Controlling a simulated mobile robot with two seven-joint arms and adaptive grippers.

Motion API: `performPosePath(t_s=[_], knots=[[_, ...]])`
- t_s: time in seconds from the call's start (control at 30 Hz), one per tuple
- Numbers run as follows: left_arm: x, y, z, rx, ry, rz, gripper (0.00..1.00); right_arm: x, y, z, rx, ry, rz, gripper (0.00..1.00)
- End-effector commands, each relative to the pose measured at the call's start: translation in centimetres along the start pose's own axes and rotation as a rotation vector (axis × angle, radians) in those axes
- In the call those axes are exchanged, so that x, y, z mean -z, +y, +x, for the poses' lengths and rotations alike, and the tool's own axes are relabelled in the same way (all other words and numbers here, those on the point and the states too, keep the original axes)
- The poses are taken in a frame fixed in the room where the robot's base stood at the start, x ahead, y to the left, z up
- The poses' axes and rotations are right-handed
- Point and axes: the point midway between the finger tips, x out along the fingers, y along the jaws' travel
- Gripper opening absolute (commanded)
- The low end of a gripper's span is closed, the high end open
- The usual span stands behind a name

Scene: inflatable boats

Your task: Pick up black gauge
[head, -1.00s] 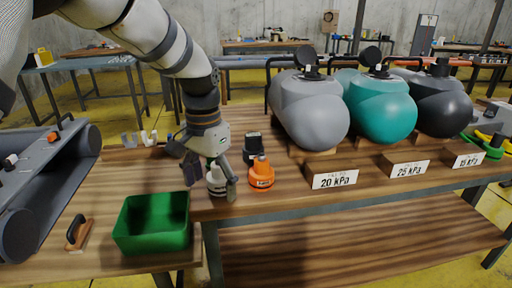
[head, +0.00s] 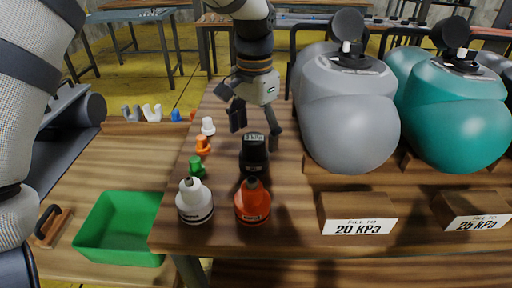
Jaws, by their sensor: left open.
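The black gauge (head: 254,155) stands upright on the wooden bench, behind the orange gauge (head: 253,203) and to the right of small coloured fittings. My left gripper (head: 256,126) is open and points down, with its fingers just above and behind the black gauge's top. One finger is to its left and one to its right, and nothing is held. Whether a finger touches the gauge I cannot tell. A white gauge (head: 194,203) stands left of the orange one. My right gripper is not in view.
A green bin (head: 92,245) sits at the front left, beside a wooden-backed handle (head: 50,228). Small white, orange and green (head: 196,167) fittings stand left of the gauges. A grey boat (head: 345,115) and 20 kPa block (head: 352,217) are close on the right.

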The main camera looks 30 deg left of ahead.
Motion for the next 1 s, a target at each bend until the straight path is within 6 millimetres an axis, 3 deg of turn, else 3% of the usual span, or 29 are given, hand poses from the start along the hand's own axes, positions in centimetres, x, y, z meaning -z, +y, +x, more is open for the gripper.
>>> performPosePath(t_s=[0.27,0.5,0.53,0.77,1.0], knots=[[-0.7,0.4,4.8,-0.001,-0.002,-0.001,0.78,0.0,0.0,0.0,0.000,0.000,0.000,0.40],[-0.6,0.4,5.1,0.000,0.002,-0.001,0.78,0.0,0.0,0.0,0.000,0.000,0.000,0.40],[-0.6,0.4,5.1,0.000,0.002,-0.001,0.75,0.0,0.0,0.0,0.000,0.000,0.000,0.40],[-0.6,0.4,5.1,0.000,0.002,-0.001,0.25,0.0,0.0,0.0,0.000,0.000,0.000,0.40],[-0.6,0.4,5.0,0.000,0.002,0.000,0.24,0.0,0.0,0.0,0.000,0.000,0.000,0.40]])
